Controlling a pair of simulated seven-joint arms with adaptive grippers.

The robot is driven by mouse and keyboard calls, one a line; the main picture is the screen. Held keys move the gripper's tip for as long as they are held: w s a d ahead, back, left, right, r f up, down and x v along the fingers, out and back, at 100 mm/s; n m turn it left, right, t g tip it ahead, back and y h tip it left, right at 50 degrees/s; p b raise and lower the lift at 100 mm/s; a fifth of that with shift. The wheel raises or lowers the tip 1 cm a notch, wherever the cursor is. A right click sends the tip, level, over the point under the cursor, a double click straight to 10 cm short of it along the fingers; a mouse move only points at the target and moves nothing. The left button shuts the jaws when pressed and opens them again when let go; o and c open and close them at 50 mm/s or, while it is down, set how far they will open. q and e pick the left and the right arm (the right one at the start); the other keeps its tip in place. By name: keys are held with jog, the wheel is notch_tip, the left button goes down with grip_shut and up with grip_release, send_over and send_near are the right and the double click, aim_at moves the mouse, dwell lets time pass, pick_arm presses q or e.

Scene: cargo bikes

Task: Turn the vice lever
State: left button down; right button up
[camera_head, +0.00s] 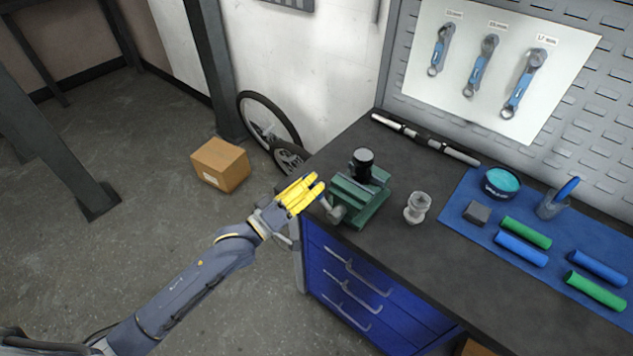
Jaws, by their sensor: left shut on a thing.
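A green bench vice (357,203) stands on the dark workbench near its left front corner. A black cylindrical part (362,164) sits upright at the top of the vice. The grey vice lever (333,210) shows at the vice's front left, beside my fingertips; part of it is hidden by the gripper. My left gripper (308,192), with yellow fingers, comes in from the left and is shut at the lever. My right gripper is not in view.
The workbench (432,262) has blue drawers with metal handles below. A blue mat (462,225) holds green and blue rolls, a teal-topped tin and a pen cup. A cardboard box (220,165) lies on the floor.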

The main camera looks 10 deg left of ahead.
pick_arm(q)
jog(key=shift+w+a+f+n, duration=0.15)
jog(key=shift+a+f+n, duration=0.15)
jog(key=shift+f+n, duration=0.3)
jog(key=c, duration=1.3)
grip_release()
jog(key=shift+r, duration=0.1)
jog(key=v, duration=1.2)
jog(key=shift+d, duration=0.1)
